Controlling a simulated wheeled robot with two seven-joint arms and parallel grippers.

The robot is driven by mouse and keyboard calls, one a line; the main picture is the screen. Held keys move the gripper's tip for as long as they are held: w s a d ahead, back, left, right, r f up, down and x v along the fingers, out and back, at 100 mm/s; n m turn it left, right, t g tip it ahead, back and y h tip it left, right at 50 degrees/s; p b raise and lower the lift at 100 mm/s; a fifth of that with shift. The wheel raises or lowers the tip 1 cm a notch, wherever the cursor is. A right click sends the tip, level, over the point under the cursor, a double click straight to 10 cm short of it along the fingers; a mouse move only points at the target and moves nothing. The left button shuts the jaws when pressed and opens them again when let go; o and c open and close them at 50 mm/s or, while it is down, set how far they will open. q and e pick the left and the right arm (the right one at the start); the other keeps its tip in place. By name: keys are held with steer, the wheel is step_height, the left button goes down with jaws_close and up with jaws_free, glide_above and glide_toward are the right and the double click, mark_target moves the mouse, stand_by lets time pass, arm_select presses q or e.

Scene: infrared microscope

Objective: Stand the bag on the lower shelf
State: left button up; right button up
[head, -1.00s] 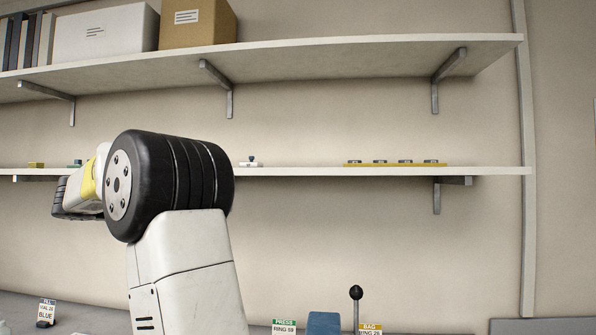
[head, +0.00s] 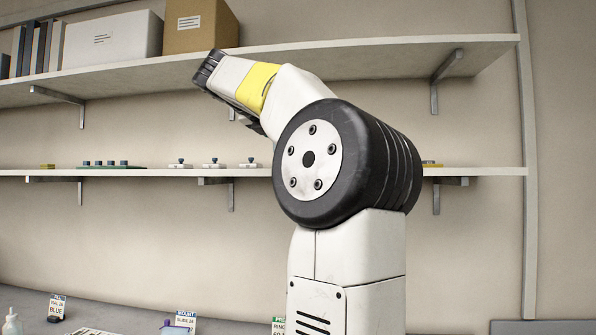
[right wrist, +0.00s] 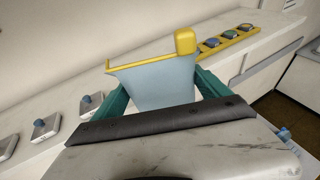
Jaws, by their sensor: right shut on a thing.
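The bag (right wrist: 155,82) is light blue with a yellow edge and a yellow block at one corner in the right wrist view. My right gripper (right wrist: 158,95) has its teal fingers on both sides of the bag and is shut on it. The lower shelf (head: 140,172) runs across the head view, and its white top (right wrist: 75,138) shows behind the bag in the right wrist view. I cannot tell whether the bag touches the shelf. In the head view the bag and the right fingers cannot be made out. My left gripper is in neither current view.
White blocks with blue knobs (right wrist: 45,128) and a yellow strip with several knobs (right wrist: 230,41) stand on the lower shelf. A green strip (head: 107,165) is farther left. The upper shelf (head: 120,80) carries a cardboard box (head: 200,25), a white box (head: 113,40) and books.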

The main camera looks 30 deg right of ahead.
steer(key=shift+s+d+r, duration=0.55)
steer(key=shift+s+d, duration=0.15)
steer(key=shift+s, duration=0.2)
steer(key=shift+d, duration=0.4)
steer(key=w+d, duration=0.3)
steer(key=d, duration=0.1)
steer(key=w+d+f, duration=0.1)
steer(key=w+d, duration=0.2)
steer(key=d, duration=0.1)
steer(key=w+d, duration=0.3)
steer(key=shift+w+d+f, duration=0.15)
steer(key=shift+w+d, duration=0.15)
steer(key=shift+d, duration=0.1)
steer(key=shift+d+f, duration=0.1)
steer(key=shift+f, duration=1.65)
steer(key=o, duration=1.3)
steer(key=shift+f, duration=0.15)
